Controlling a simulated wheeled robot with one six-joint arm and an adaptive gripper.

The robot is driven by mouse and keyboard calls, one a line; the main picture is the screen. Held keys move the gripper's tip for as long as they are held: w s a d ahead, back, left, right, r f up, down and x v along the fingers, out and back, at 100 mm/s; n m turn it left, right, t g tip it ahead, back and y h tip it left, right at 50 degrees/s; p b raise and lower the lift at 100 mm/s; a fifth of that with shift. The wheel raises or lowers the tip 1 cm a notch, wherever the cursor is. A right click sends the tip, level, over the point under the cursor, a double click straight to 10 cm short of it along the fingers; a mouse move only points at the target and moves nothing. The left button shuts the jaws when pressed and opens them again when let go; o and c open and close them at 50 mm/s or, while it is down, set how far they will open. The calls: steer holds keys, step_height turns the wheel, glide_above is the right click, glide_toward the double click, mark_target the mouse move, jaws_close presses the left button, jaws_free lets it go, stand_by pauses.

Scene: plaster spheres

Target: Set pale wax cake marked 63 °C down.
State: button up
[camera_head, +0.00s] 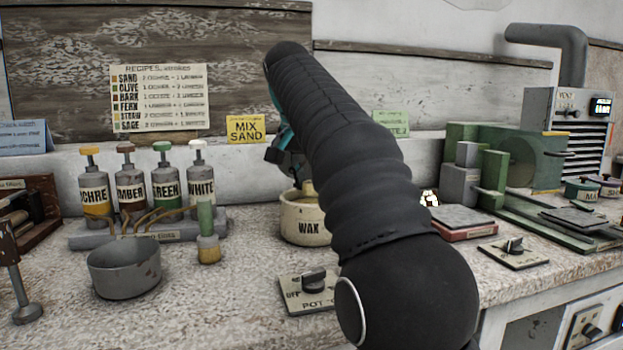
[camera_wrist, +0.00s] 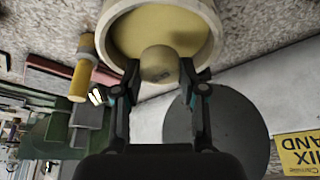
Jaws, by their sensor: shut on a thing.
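My gripper (camera_wrist: 160,80) is shut on a small, pale tan, rounded piece (camera_wrist: 158,62), which I take to be the wax cake; no 63 °C marking is legible. In the wrist view, the piece is over the open cream pot (camera_wrist: 212,50), whose inside shows yellowish wax (camera_wrist: 195,30). I cannot tell whether it touches that wax. In the head view, the pot labelled WAX (camera_head: 305,222) stands on the counter. My gripper (camera_head: 287,158) is behind and above it, partly hidden by my dark arm, and a bit of the held piece (camera_head: 308,187) shows over the rim.
A POT knob plate (camera_head: 308,291) lies in front of the wax pot. Green machinery (camera_head: 500,165) is right. A dark disc (camera_wrist: 235,130) shows near the wall.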

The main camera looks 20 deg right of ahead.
steer(key=shift+f+b, duration=1)
steer(key=shift+f, duration=0.45)
steer(key=o, duration=1)
steer(key=shift+o, duration=0.2)
steer(key=shift+r, duration=0.15)
steer(key=shift+r+p, duration=1.9)
steer(key=shift+p, duration=0.5)
steer(key=shift+s, duration=0.1)
